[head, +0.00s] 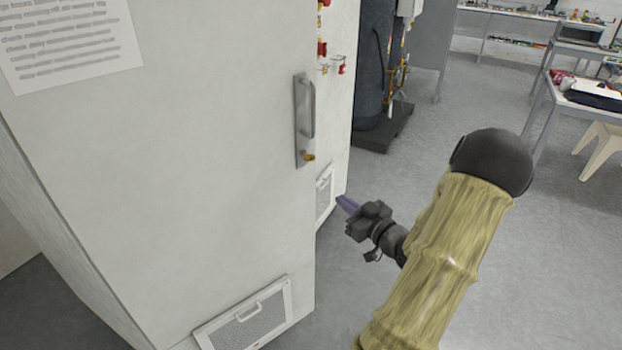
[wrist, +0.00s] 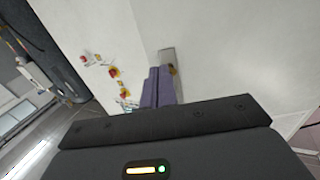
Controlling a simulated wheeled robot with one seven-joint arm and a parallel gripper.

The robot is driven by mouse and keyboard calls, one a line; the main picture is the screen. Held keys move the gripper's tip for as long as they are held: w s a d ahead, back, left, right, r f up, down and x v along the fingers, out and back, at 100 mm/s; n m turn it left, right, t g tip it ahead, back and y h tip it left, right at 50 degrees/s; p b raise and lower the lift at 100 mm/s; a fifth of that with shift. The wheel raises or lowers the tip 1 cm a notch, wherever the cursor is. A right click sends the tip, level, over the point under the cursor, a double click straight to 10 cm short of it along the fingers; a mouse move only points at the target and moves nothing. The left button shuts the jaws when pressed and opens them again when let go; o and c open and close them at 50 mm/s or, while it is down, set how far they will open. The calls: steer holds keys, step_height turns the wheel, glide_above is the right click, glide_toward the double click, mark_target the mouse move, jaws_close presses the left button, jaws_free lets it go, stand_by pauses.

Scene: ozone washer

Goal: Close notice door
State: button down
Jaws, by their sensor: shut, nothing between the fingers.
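The notice door (head: 180,170) is the large white panel filling the left of the head view, with a printed paper notice (head: 70,42) at its upper left. A metal handle (head: 305,120) is near its right edge, with a brass-coloured lock below it. I cannot tell whether the door is fully shut. My gripper (head: 346,204) is shut and empty, to the right of the door's right edge and lower than the handle. In the wrist view, its purple fingers (wrist: 158,86) point toward the white panel and partly cover the handle (wrist: 167,57).
A white face with red-knobbed fittings (head: 322,48) and a vent (head: 325,196) lies beyond the door's right edge. Another vent (head: 247,318) is low on the door. A dark cylinder (head: 375,65) stands behind. Grey floor (head: 480,110) is open to the right, before tables (head: 580,110) and a stool (head: 602,140).

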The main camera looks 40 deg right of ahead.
mark_target(304, 172)
steer(key=w+p, duration=0.1)
steer(key=w, duration=1.3)
